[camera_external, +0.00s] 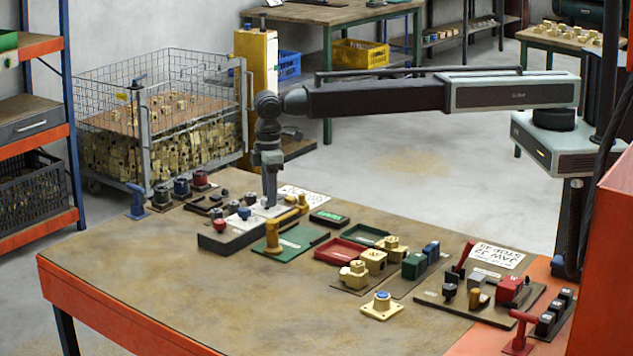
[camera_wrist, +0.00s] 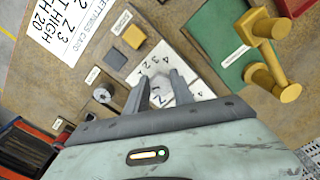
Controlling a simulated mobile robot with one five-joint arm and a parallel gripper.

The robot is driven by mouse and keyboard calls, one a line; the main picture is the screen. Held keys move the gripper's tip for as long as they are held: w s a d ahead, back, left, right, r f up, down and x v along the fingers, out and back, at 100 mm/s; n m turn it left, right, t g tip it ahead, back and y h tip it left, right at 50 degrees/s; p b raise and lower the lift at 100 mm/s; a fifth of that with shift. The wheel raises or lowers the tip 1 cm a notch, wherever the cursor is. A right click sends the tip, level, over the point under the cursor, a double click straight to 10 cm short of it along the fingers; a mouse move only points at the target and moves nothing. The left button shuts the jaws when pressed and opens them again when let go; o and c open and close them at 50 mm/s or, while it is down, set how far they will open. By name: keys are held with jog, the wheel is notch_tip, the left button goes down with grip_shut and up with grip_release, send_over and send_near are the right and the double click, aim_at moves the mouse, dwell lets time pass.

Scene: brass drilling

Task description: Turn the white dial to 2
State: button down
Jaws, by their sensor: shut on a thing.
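My gripper (camera_external: 270,200) points straight down over the pale panel at the back of the workbench. In the wrist view my gripper (camera_wrist: 160,88) has its two fingers around the white dial, shut on it. The dial is mostly hidden by the fingers, and its pointer cannot be read. A white number plate (camera_wrist: 199,88) with several digits spreads around and beyond the fingers. In the external view the arm end hides the dial.
Yellow posts (camera_wrist: 262,28) on a green plate (camera_wrist: 225,45) stand right of the fingers in the wrist view. A small round metal knob (camera_wrist: 102,94) and a settings card (camera_wrist: 78,35) lie left. The bench's front left (camera_external: 150,275) is clear.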

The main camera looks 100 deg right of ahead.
jog(key=m, duration=0.5)
jog(key=shift+a+m, duration=0.2)
jog(key=shift+m, duration=0.1)
jog(key=m, duration=0.5)
jog(key=shift+w+a, duration=0.1)
jog(key=shift+a, duration=0.05)
jog(key=shift+m, duration=0.4)
jog(key=c, duration=1.1)
grip_release()
notch_tip(320, 180, up, 8)
jog(key=p, duration=0.8)
jog(key=shift+f, duration=0.1)
